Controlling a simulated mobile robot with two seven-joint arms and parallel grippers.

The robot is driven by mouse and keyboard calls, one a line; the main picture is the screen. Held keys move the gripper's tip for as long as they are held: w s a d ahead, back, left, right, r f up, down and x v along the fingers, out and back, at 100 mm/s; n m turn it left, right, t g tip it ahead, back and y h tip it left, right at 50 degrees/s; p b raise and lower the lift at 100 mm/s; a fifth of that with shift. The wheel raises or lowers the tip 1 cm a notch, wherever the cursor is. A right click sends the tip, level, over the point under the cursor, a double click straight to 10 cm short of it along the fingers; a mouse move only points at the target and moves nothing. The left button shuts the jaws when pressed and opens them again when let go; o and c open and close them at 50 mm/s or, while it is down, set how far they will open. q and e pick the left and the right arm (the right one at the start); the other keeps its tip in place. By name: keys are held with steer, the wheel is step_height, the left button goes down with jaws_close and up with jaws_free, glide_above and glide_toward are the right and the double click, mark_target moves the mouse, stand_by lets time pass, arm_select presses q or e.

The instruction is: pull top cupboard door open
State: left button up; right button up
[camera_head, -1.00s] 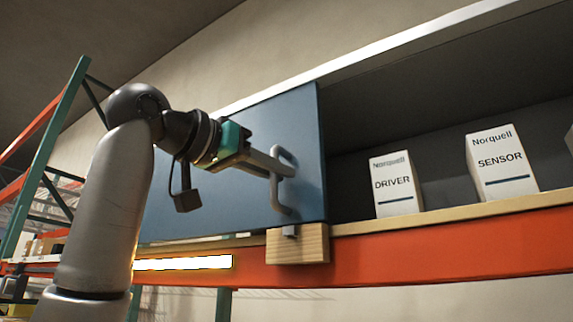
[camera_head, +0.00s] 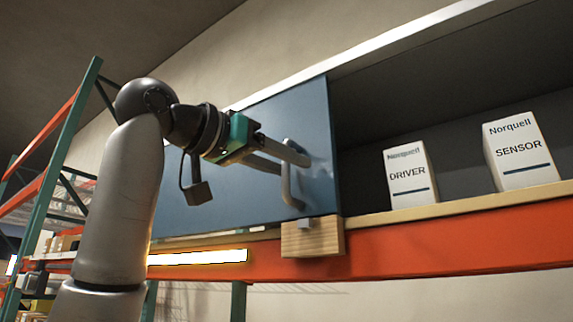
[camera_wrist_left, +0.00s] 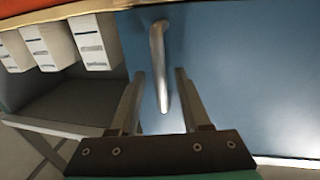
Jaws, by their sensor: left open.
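The blue cupboard door (camera_head: 240,195) stands on the left part of the shelf and carries a grey bar handle (camera_head: 287,186). The door also fills the right of the left wrist view (camera_wrist_left: 250,70). My left gripper (camera_head: 295,160) is at the handle, its fingers spread. In the left wrist view the handle (camera_wrist_left: 158,55) runs between the two open fingers (camera_wrist_left: 160,78), with visible gaps on both sides. My right gripper is not in view.
A wooden block (camera_head: 313,238) sits below the door's right corner on the orange beam (camera_head: 450,240). A green rack upright (camera_head: 60,150) is at left.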

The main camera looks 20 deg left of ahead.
arm_select(q)
steer(key=b+v, duration=0.3)
steer(key=v, duration=1.1)
steer(key=shift+s+a+b, duration=0.2)
steer(key=shift+s+b, duration=0.1)
steer(key=shift+b, duration=0.05)
